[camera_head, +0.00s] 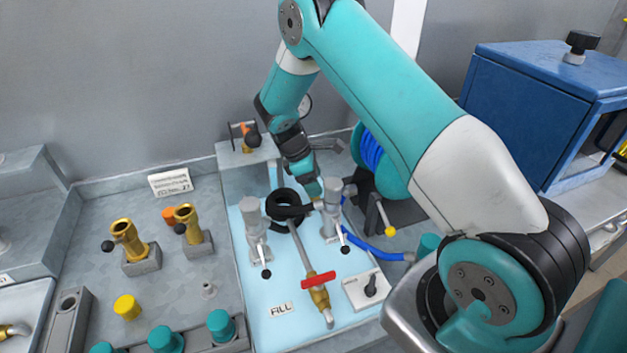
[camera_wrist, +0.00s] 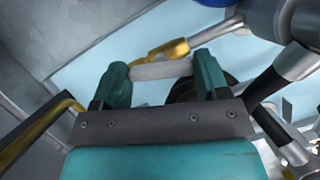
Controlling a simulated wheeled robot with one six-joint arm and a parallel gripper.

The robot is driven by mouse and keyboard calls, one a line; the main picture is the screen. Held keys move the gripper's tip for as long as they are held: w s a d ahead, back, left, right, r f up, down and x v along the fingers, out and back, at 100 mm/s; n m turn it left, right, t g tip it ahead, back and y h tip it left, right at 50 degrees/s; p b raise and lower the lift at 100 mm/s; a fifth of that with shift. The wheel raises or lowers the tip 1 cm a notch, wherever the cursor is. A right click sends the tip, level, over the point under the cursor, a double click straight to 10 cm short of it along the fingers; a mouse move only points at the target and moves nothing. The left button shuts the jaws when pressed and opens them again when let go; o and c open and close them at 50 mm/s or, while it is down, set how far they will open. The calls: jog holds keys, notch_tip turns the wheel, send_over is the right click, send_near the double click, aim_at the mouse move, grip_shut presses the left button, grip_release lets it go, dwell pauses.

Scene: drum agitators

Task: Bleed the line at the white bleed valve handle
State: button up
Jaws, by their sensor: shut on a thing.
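The white bleed valve handle (camera_wrist: 160,70) is a pale bar between the two teal fingers of my gripper (camera_wrist: 162,72) in the wrist view. The fingers are shut on it. A brass valve part (camera_wrist: 168,49) shows just behind the bar. In the head view my gripper (camera_head: 312,188) points down over the pale blue panel, between two grey fittings; there the handle is hidden behind the fingers.
A red-handled brass valve (camera_head: 319,280) stands in front, near a FILL label (camera_head: 281,310). Grey fittings with black-knobbed levers (camera_head: 256,232) (camera_head: 333,220) flank my gripper. A black hose (camera_head: 284,198) lies close by. A blue hose reel (camera_head: 371,150) stands to the right.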

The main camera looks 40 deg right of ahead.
jog(key=m+g+y, duration=0.1)
jog(key=m, duration=0.2)
jog(key=shift+w+d+m+b, duration=0.1)
jog(key=shift+m+b, duration=0.2)
jog(key=shift+m, duration=0.1)
jog(key=m+y+b, duration=0.1)
jog(key=m, duration=0.2)
jog(key=shift+m+g, duration=0.3)
jog(key=m+y+b, duration=0.1)
jog(key=m, duration=0.2)
jog(key=shift+d+m+y, duration=0.1)
jog(key=shift+m+y, duration=0.2)
jog(key=shift+w+r+m+y+b, duration=0.1)
jog(key=shift+m+y+b, duration=0.5)
jog(key=shift+m, duration=1)
jog(key=o, duration=0.9)
jog(key=shift+o, duration=0.2)
